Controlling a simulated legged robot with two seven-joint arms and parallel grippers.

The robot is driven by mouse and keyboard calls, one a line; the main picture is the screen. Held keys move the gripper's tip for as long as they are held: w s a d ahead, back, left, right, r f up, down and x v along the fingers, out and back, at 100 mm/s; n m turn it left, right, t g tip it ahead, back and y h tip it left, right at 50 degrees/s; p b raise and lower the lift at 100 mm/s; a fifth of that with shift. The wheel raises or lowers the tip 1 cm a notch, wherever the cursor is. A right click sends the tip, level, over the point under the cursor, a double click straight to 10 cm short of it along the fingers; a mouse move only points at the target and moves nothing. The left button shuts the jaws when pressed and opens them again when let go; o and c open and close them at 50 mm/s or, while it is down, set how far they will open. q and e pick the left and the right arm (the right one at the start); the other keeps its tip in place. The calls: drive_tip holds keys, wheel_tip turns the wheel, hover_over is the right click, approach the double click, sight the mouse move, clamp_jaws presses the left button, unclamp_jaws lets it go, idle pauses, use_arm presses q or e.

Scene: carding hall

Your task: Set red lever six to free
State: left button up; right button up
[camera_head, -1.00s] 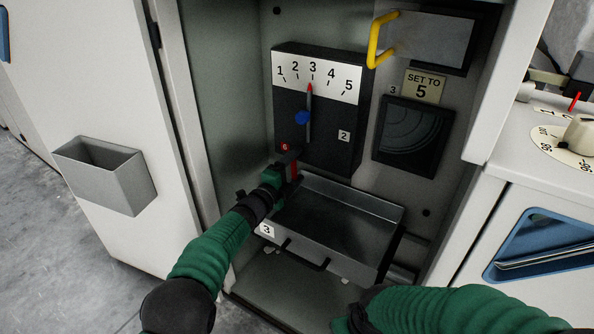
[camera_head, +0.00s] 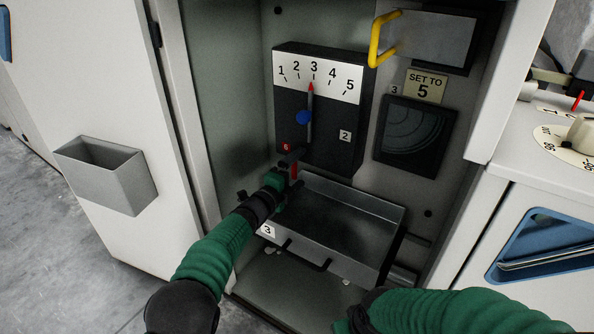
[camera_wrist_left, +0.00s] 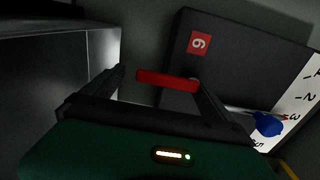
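The red lever (camera_head: 294,172) sits at the lower left edge of a black box, below a small red tag marked 6 (camera_head: 287,147). In the left wrist view the lever (camera_wrist_left: 166,80) is a short red bar beside the red 6 label (camera_wrist_left: 199,43). My left gripper (camera_head: 288,170) is at the lever. In the left wrist view its two dark fingers (camera_wrist_left: 160,80) stand apart, with the lever showing between their tips. The lever's right end meets or passes behind the right finger; I cannot tell whether they touch. My right gripper is out of view.
The black box (camera_head: 345,158) has a 1-to-5 scale with its pointer at 3 and a blue knob (camera_head: 304,118). An open metal tray (camera_head: 370,252) marked 3 lies just below. A yellow handle (camera_head: 376,45) is upper right; cabinet walls close in both sides.

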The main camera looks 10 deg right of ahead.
use_arm(q)
drive_tip(key=shift+r, duration=0.2)
drive_tip(key=shift+s+a+r+p, duration=0.15)
drive_tip(key=shift+s+a+p, duration=0.2)
drive_tip(key=shift+a, duration=0.15)
drive_tip(key=p+v, duration=0.6)
drive_tip(key=v, duration=0.9)
drive_tip(key=shift+s+f, duration=0.35)
drive_tip(key=shift+a, duration=0.1)
